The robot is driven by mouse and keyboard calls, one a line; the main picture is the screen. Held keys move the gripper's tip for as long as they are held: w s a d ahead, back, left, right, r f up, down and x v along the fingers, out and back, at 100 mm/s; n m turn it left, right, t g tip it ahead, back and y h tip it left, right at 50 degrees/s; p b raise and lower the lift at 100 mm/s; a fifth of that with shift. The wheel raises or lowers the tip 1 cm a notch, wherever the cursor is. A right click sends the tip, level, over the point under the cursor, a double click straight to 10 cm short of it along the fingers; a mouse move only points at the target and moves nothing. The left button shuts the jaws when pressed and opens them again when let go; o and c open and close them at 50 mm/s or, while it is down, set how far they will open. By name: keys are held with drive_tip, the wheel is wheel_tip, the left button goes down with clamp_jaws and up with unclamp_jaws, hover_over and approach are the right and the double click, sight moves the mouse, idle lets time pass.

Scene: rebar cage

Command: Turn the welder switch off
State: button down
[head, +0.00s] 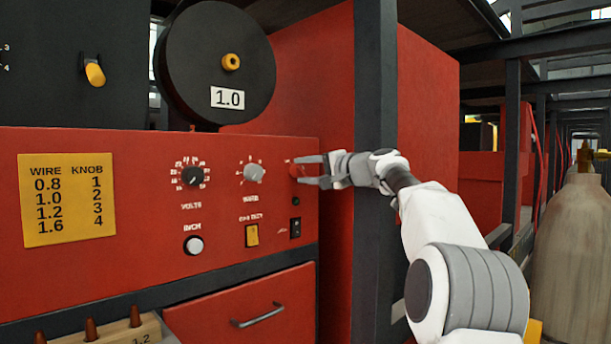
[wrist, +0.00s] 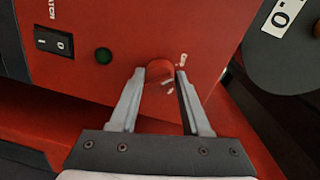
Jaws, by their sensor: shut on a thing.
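The welder's red front panel (head: 150,215) fills the left of the head view. A round red knob (wrist: 160,70) sits near the panel's upper right edge, with small white marks beside it. My gripper (wrist: 160,78) has one finger on each side of this knob and is shut on it. In the head view my gripper (head: 310,172) reaches the panel from the right and partly hides the knob. A black rocker switch (wrist: 53,42) marked I and O is on the same panel; it also shows in the head view (head: 296,228). A dark green lamp (wrist: 103,56) lies between it and the knob.
A volts dial (head: 193,177), a grey wire knob (head: 253,172), a white button (head: 194,245) and a yellow switch (head: 252,236) are left of my gripper. A dark post (head: 375,100) stands behind my arm. A gas cylinder (head: 572,250) stands at far right.

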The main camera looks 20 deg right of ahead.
idle(0.4)
drive_tip(key=shift+c, duration=1.8)
unclamp_jaws()
drive_tip(key=b+v, duration=0.3)
drive_tip(key=v, duration=1.4)
drive_tip(key=shift+s, duration=0.25)
